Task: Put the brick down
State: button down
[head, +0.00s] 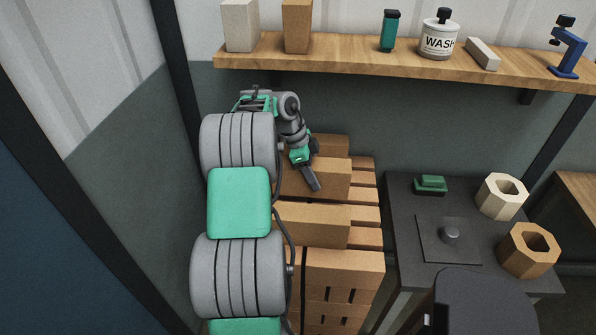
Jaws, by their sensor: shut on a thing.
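An orange-brown brick (336,186) is in my gripper (312,180), at the upper part of a brick stack (343,258) left of centre in the head view. One dark finger shows against the brick's near face. The other finger is hidden behind the brick. The brick lies roughly level, over the stack's upper courses. I cannot tell whether its underside touches the bricks below. More bricks of the same colour show behind it and in front of it.
A dark table (400,215) on the right bears a green object (431,185) and two hexagonal blocks, one pale (490,196) and one brown (515,256). A wooden shelf (350,58) above holds a wash jar (439,42), blocks and small tools. A dark post stands left.

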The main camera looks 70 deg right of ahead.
jog(key=shift+d+f, duration=0.1)
jog(key=shift+f, duration=1.45)
jog(key=shift+f, duration=0.15)
jog(key=shift+f, duration=0.1)
jog(key=shift+c, duration=2.2)
grip_release()
